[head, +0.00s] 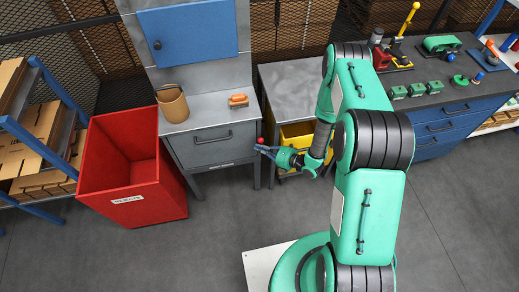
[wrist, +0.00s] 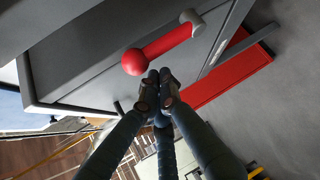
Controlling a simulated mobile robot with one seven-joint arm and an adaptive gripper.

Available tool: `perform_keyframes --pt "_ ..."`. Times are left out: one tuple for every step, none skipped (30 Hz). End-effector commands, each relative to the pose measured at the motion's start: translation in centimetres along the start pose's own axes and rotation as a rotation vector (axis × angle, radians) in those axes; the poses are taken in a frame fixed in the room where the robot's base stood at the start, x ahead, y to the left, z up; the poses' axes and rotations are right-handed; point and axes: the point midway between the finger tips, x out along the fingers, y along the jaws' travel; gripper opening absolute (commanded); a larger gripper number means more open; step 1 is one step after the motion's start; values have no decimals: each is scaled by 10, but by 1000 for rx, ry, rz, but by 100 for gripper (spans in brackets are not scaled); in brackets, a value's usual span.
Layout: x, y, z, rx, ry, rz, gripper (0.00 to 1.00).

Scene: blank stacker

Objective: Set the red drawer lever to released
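The red drawer lever (wrist: 165,42) is on the side of the grey cabinet, with a round red ball at its free end and a grey pivot (wrist: 192,22) at the other. In the head view only its red ball (head: 259,140) shows, beside the right edge of the grey drawer (head: 212,138). My gripper (wrist: 158,76) has its fingertips together just below the ball and shaft, with nothing seen between them. Whether the tips touch the lever I cannot tell. In the head view my gripper (head: 262,149) is right at the cabinet's front right corner.
A red bin (head: 135,165) stands left of the cabinet. A brown container (head: 172,104) and an orange item (head: 238,100) sit on the cabinet top. A grey table (head: 288,85) with a yellow bin (head: 297,134) below stands close right. The floor in front is clear.

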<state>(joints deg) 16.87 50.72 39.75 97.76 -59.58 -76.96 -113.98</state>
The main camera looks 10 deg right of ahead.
Motion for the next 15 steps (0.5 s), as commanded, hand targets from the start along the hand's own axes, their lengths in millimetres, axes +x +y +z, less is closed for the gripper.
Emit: perform_keyframes --pt "0 0 0 0 0 0 0" --pt "0 0 1 0 -1 0 0" --pt "-1 -1 2 -1 -1 0 0" --pt "-1 -1 3 -1 -1 0 0" --pt "-2 -1 4 -1 -2 0 0" --pt "-3 -1 6 -1 -2 0 0" --pt "-4 -2 7 0 -2 1 0" --pt "-5 -2 8 0 -2 0 0" --pt "-6 -2 10 0 -2 1 0" --pt "-6 -2 11 0 -2 1 0" --pt "-7 -2 12 0 -2 1 0" --pt "-7 -2 12 -1 -2 1 0" --pt "-7 -2 13 -1 -2 1 0" --pt "-7 -2 13 -1 -2 1 0" --pt "-7 -2 13 -1 -3 1 0"
